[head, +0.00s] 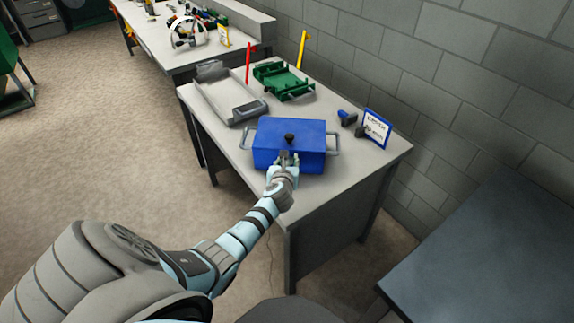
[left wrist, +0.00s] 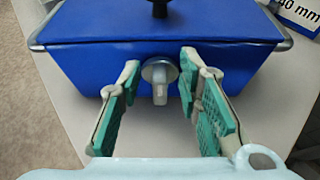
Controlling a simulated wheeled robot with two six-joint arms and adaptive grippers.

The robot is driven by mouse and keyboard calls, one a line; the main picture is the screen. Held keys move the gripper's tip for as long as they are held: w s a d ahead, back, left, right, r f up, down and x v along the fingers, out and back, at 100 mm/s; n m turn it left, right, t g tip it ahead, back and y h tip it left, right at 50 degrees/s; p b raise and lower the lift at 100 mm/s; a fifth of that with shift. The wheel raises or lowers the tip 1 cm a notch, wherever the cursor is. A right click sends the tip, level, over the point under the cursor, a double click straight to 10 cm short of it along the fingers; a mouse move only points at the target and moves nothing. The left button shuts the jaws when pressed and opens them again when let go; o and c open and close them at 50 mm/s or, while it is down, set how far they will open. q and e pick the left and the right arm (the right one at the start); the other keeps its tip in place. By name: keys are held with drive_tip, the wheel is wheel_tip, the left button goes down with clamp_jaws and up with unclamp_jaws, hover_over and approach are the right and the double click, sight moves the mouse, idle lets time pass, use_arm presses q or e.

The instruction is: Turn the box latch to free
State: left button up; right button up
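A blue box (head: 302,135) with a lid, a black knob (head: 289,138) and metal side handles stands on the grey table. It also shows in the left wrist view (left wrist: 80,65). The grey latch (left wrist: 160,82) is on the box's front face, its lever pointing down. My left gripper (head: 287,160) is in front of the box. In the left wrist view its green-padded fingers (left wrist: 160,92) are apart, one on each side of the latch, with gaps between. In the head view the gripper hides the latch. My right gripper is not in view.
Behind the box are a grey tray (head: 212,88), a green rack (head: 283,82) and red and yellow posts. A framed sign (head: 377,128) and a small dark blue object (head: 347,118) are at right. The table's front right is clear.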

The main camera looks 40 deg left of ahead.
use_arm(q)
drive_tip(key=shift+r, duration=0.1)
clamp_jaws()
